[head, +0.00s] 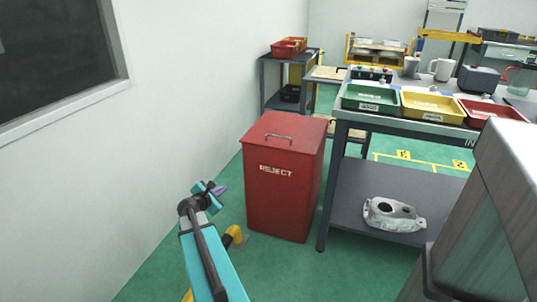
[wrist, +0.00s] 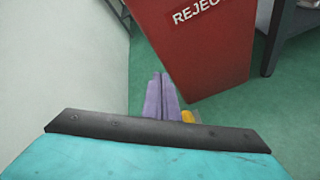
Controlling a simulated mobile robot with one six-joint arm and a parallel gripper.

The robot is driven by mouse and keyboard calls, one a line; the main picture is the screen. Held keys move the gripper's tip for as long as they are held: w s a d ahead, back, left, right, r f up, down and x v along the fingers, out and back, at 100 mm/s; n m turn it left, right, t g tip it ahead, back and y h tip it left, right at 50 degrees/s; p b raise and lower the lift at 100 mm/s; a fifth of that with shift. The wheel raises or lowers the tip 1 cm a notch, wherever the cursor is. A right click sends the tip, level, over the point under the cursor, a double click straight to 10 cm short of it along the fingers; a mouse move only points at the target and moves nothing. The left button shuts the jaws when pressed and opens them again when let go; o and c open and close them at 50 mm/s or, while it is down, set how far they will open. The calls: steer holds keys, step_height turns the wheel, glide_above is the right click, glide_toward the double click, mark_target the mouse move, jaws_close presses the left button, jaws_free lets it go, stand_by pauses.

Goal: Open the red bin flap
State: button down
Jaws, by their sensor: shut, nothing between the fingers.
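The red bin (head: 283,195) stands on the green floor beside the left wall, with REJECT in white on its front. Its flap (head: 287,131) lies closed across the sloping top and carries a metal bar handle (head: 278,137). My gripper (head: 221,189) is in front of the bin's left side, lower than the flap and apart from the handle. Its purple fingers are together and empty. In the wrist view the fingers (wrist: 161,78) point towards the floor left of the bin's front (wrist: 205,50); the flap and handle are out of that view.
A grey workbench (head: 345,118) with green, yellow and red trays stands close right of the bin; a casting (head: 393,214) lies on its lower shelf. The white wall (head: 185,100) bounds the left. A yellow curved piece (head: 234,236) is low by the bin's front. A grey cabinet is at right.

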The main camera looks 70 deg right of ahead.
steer(key=s+d+r+n+h+b, duration=0.2)
steer(key=d+b, duration=0.1)
steer(key=d, duration=0.2)
steer(key=s+d+r+n+h+b, duration=0.1)
steer(key=s+d+r+b, duration=0.2)
steer(key=d+b, duration=0.15)
steer(key=n+h+b, duration=0.2)
steer(key=n+b, duration=0.2)
steer(key=b, duration=0.1)
glide_toward(269, 145)
steer(key=shift+r, duration=0.6)
steer(key=shift+d, duration=0.1)
steer(key=shift+w+d+r+b, duration=0.15)
steer(key=shift+d+b, duration=0.65)
steer(key=shift+d, duration=1.55)
steer(key=shift+w+d+r+b, duration=0.15)
steer(key=shift+d+b, duration=0.6)
steer(key=shift+d, duration=1.65)
steer(key=shift+d+f, duration=0.1)
